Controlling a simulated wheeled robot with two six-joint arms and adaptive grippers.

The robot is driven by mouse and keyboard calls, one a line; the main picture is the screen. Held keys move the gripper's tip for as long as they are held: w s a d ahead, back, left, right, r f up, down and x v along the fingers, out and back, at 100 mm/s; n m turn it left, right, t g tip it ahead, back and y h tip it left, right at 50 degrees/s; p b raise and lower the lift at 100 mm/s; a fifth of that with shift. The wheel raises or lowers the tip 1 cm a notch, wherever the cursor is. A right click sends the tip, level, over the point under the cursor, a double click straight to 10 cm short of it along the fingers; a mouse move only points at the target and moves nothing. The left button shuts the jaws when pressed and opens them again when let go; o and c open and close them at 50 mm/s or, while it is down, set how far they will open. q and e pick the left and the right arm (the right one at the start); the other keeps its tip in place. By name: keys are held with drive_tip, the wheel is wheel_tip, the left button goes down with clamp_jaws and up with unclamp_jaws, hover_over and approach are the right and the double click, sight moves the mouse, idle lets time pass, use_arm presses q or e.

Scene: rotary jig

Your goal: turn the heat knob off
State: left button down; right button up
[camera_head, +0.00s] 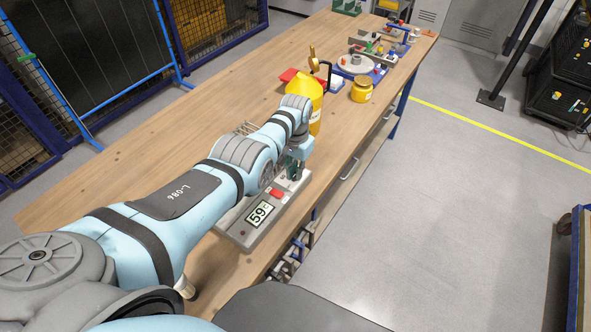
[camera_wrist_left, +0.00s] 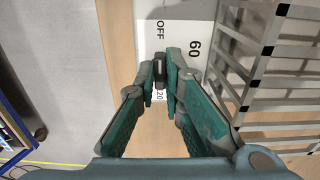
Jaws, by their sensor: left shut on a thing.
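The heat unit (camera_head: 240,238) is a grey box on the bench with a display reading 59 and a red part on top. My left gripper (camera_head: 294,172) is over its far end. In the left wrist view my left gripper (camera_wrist_left: 160,88) is shut on the dark heat knob (camera_wrist_left: 159,69), with a fingertip on either side. The panel (camera_wrist_left: 171,12) around it is marked OFF, 60 and 20; the last marking is partly hidden. The fingers cover most of the knob, so I cannot tell its exact setting. My right gripper is not in view.
A wire rack (camera_wrist_left: 270,75) stands close beside the left fingers. A yellow bottle (camera_head: 305,92) stands just beyond my left wrist, and a yellow jar (camera_head: 362,89) further right. The wooden bench (camera_head: 150,150) is clear to the left of my arm.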

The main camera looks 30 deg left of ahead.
use_arm(q)
drive_tip(key=shift+s+f, duration=0.1)
drive_tip(key=c, duration=1.7)
unclamp_jaws()
wheel_tip(320, 180, up, 12)
